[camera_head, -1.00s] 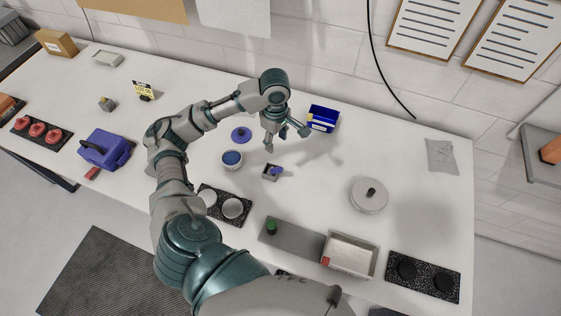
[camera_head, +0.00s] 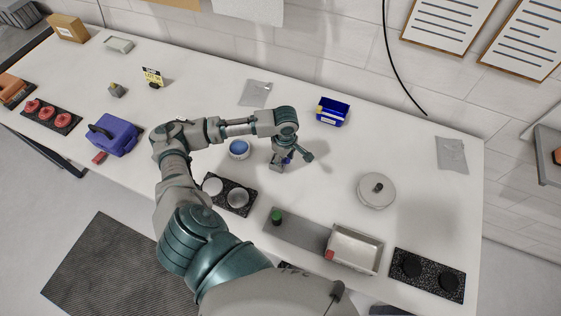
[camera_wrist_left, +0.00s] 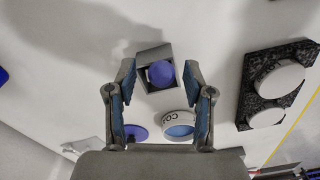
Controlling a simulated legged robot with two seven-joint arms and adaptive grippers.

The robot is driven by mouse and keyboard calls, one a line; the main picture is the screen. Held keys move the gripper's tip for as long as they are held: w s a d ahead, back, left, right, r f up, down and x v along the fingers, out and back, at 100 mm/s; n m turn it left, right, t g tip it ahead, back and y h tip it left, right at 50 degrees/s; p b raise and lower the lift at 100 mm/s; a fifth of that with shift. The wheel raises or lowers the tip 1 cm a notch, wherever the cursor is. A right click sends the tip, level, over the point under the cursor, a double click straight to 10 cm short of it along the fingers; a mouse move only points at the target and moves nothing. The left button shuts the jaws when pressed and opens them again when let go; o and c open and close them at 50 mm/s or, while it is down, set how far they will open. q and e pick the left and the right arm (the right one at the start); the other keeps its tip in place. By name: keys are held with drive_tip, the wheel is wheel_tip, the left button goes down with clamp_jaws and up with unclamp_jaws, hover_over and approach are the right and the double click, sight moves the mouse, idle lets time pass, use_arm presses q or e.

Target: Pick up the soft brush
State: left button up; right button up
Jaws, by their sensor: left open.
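A small grey square holder (camera_wrist_left: 154,53) with a round purple-blue top (camera_wrist_left: 161,74) in it shows in the left wrist view. It may be the soft brush in its stand; no bristles are visible. My left gripper (camera_wrist_left: 160,76) is open, with one finger on either side of the purple top in that view. I cannot tell whether the fingers touch it. In the head view my left gripper (camera_head: 291,160) points down over the holder and mostly hides it. My right gripper is not in view.
A white cup with blue contents (camera_head: 238,149) stands left of the gripper. A black pad with two white discs (camera_head: 238,197) lies nearer. A blue bin (camera_head: 333,111) stands behind, a round grey lidded dish (camera_head: 377,190) to the right, and a metal tray (camera_head: 354,250) in front.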

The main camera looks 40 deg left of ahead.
use_arm(q)
drive_tip(key=shift+f, duration=0.2)
clamp_jaws()
